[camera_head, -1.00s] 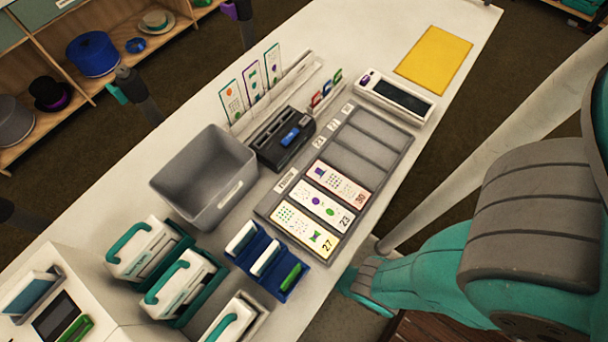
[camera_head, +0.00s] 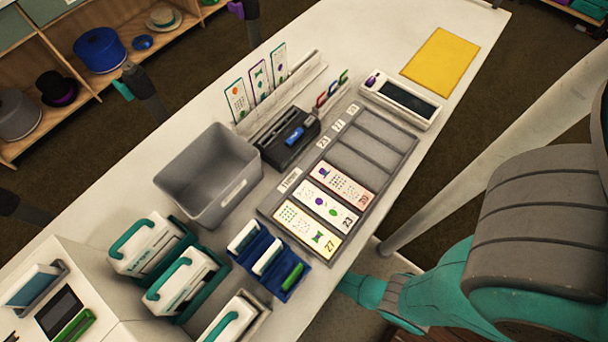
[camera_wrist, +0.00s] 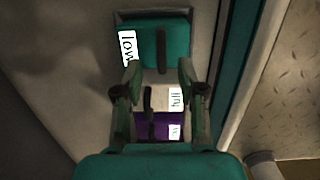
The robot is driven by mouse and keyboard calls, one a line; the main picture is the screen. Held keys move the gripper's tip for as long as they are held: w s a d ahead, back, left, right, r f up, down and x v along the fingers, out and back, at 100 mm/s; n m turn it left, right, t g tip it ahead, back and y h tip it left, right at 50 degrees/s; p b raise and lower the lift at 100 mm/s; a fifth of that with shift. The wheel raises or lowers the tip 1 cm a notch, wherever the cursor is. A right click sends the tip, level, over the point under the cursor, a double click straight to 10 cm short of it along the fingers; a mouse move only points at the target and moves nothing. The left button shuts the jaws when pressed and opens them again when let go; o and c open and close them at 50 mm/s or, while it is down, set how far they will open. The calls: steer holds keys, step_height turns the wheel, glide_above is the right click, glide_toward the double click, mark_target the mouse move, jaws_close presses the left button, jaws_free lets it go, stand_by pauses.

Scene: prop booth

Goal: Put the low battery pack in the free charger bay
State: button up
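Between and below the fingers are a white pack (camera_wrist: 160,97) labelled "full" and a purple pack (camera_wrist: 152,127) whose label is partly hidden. My gripper is outside the head view. I cannot make out a free charger bay in either view.
The head view shows a white table with a grey bin (camera_head: 208,178), a blue slotted holder (camera_head: 268,262), a ticket board (camera_head: 340,185), a black device (camera_head: 290,138) and a yellow mat (camera_head: 440,58). A teal-edged wall (camera_wrist: 245,75) stands close right of my gripper.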

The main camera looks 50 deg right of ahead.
step_height(320, 180, up, 7)
steer(key=shift+s+a+r, duration=0.15)
steer(key=shift+a, duration=0.3)
steer(key=shift+s, duration=0.1)
stand_by(0.9)
